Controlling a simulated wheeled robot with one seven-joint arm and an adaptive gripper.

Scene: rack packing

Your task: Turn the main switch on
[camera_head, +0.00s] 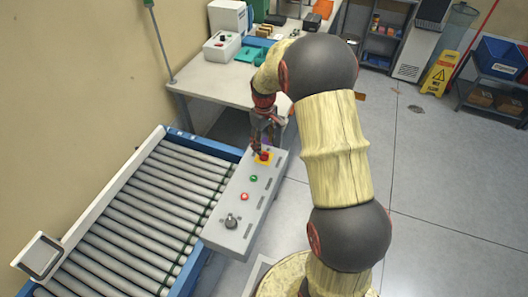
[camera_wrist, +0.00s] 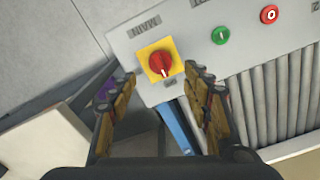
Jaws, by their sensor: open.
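The main switch is a red rotary knob on a yellow square plate (camera_wrist: 160,62), under the upside-down label MAIN in the wrist view. It sits on the grey control panel (camera_wrist: 262,62). A small pale mark shows near the knob's lower edge; its exact setting is hard to read. In the head view the switch (camera_head: 264,156) is at the panel's far end, partly beside the fingers. My gripper (camera_wrist: 160,82) is open and empty. Its two fingers lie to the left and right of the switch in the wrist view, and I see no contact with the knob.
A green button (camera_wrist: 220,35) and a red button (camera_wrist: 269,14) are on the same panel, with a dark knob (camera_head: 231,221) at its near end. A roller conveyor (camera_head: 150,215) runs along the panel's left. A cluttered table (camera_head: 205,78) stands behind.

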